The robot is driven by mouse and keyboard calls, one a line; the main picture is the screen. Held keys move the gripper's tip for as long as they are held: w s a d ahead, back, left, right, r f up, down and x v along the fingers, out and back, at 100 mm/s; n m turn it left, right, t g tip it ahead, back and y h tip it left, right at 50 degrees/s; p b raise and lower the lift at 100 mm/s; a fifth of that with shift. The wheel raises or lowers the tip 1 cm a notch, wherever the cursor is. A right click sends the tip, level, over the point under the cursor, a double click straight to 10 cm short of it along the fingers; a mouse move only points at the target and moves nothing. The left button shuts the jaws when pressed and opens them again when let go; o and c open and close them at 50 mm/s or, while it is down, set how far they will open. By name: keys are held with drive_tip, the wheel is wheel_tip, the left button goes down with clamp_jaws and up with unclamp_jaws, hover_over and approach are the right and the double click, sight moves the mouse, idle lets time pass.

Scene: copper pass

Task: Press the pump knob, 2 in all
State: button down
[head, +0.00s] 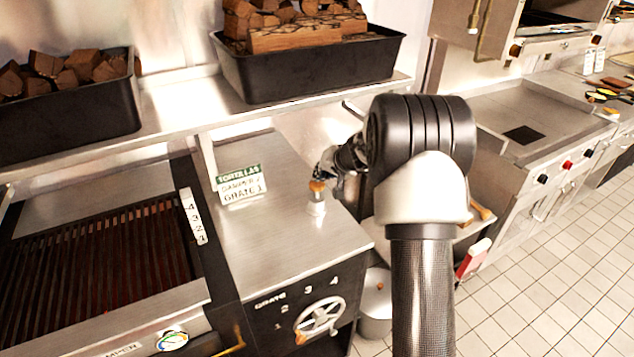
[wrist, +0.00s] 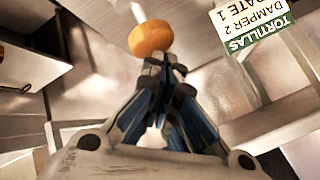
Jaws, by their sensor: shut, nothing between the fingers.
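The pump knob (head: 317,186) is a small orange-brown knob on top of a whitish pump (head: 316,208), standing on the steel counter. The knob also shows large in the wrist view (wrist: 151,38), just beyond my fingertips. My gripper (head: 325,175) is at the knob in the head view, seen partly behind my arm. In the wrist view my gripper (wrist: 165,64) has its fingertips together with nothing between them. I cannot tell whether the tips touch the knob.
A tortillas sign (head: 240,184) stands on the counter left of the pump. A grill (head: 100,260) lies farther left. Black bins of firewood (head: 310,72) sit on the shelf behind. A handwheel (head: 320,318) is on the counter's front. The counter in front of the pump is clear.

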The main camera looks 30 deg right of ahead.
drive_tip(key=shift+f+b, duration=1.35)
drive_tip(key=shift+b, duration=0.2)
idle(1.1)
drive_tip(key=shift+r, duration=0.1)
drive_tip(key=shift+r+p, duration=1.2)
drive_tip(key=shift+r, duration=0.85)
drive_tip(key=shift+r, duration=0.1)
drive_tip(key=shift+r+p, duration=1.6)
drive_tip(key=shift+r, duration=0.85)
